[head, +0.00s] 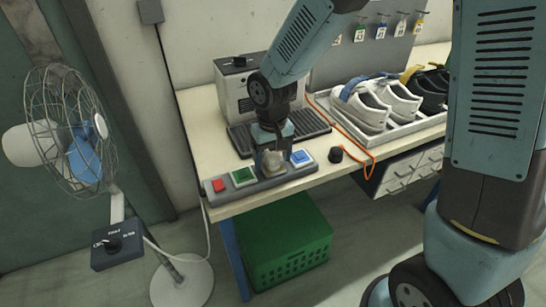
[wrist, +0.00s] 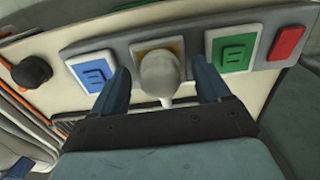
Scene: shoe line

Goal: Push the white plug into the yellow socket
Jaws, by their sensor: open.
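The white plug (wrist: 159,76) is a rounded pale body with a cord end toward me. It sits over the yellow socket (wrist: 145,46), whose yellow face and grey frame show only around the plug's far side. I cannot tell how deep the plug sits. The plug also shows in the head view (head: 272,165), on the grey panel at the bench's front edge. My gripper (wrist: 162,84) is open, one finger on each side of the plug, with visible gaps. In the head view my gripper (head: 272,150) points down over the panel; the socket there is mostly hidden.
A black knob (head: 335,155) stands right. Behind are a coffee machine (head: 234,90) and a shoe tray (head: 392,133). A fan (head: 70,140) stands left.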

